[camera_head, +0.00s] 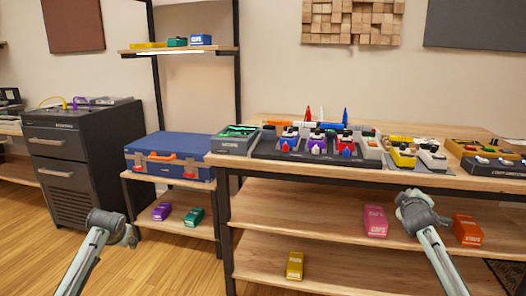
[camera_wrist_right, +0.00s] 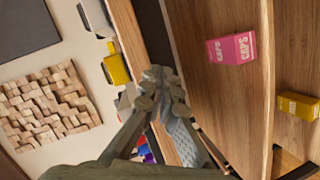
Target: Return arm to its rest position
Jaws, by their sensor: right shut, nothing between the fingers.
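My right arm comes in from the bottom right of the head view. Its gripper (camera_head: 411,207) is in front of the workbench shelves, just left of an orange box and beside a pink box. In the right wrist view the right gripper (camera_wrist_right: 160,88) has its fingers together, with nothing between them. My left arm comes in from the bottom left, and its end (camera_head: 116,228) is over the floor in front of the black cabinet. The left fingers are too small and unclear to tell open from shut.
The workbench (camera_head: 300,163) carries several pedals. On its shelves lie a pink box (camera_head: 375,222), an orange box (camera_head: 467,230) and a yellow box (camera_head: 294,265). A blue case (camera_head: 168,146) sits on a low stand beside the black cabinet (camera_head: 72,150). Wooden floor is clear at lower left.

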